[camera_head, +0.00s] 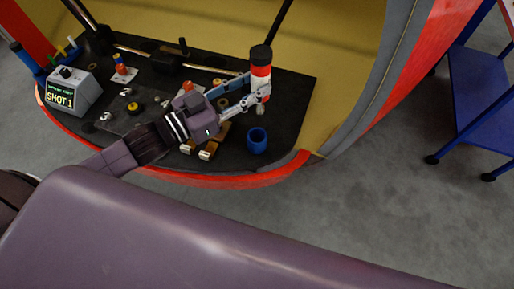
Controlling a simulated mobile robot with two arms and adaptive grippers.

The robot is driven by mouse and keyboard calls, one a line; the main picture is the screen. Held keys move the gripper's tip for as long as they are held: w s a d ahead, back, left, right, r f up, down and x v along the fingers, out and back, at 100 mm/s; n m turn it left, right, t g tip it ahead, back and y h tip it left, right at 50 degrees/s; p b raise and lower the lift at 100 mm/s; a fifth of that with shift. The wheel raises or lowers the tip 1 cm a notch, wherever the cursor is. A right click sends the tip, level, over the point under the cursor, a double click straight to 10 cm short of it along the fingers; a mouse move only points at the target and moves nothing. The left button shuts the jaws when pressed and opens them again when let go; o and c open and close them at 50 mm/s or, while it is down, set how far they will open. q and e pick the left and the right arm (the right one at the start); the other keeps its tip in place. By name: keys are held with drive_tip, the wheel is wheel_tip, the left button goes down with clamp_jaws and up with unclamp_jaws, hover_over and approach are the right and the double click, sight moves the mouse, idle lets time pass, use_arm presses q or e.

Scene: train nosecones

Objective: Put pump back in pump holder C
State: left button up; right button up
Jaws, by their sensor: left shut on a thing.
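The pump's lower end is partly hidden by the fingers. A blue round cup (257,142), open at the top, stands on the desk below the pump and apart from it. I cannot read a letter on it, so I cannot tell whether it is holder C. My right gripper is not in view.
A grey box with a "SHOT 1" display (66,96) stands at the desk's left. Knobs, brown blocks (207,151) and a small red-topped part (122,70) crowd the middle. The black desk (290,100) is clear at the right. A blue cart (480,95) stands far right.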

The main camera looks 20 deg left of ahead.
use_arm(q)
wheel_tip(320, 180, down, 20)
drive_tip(key=w+a+b, duration=0.1)
drive_tip(key=b, duration=0.1)
drive_tip(key=shift+w+a, duration=0.15)
drive_tip(key=shift+w, duration=0.05)
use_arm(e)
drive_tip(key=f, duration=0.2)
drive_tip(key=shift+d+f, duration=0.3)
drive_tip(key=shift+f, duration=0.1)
use_arm(q)
drive_tip(key=shift+b, duration=0.35)
drive_tip(key=o, duration=1.1)
drive_tip(key=shift+f, duration=0.15)
drive_tip(key=shift+o, duration=0.5)
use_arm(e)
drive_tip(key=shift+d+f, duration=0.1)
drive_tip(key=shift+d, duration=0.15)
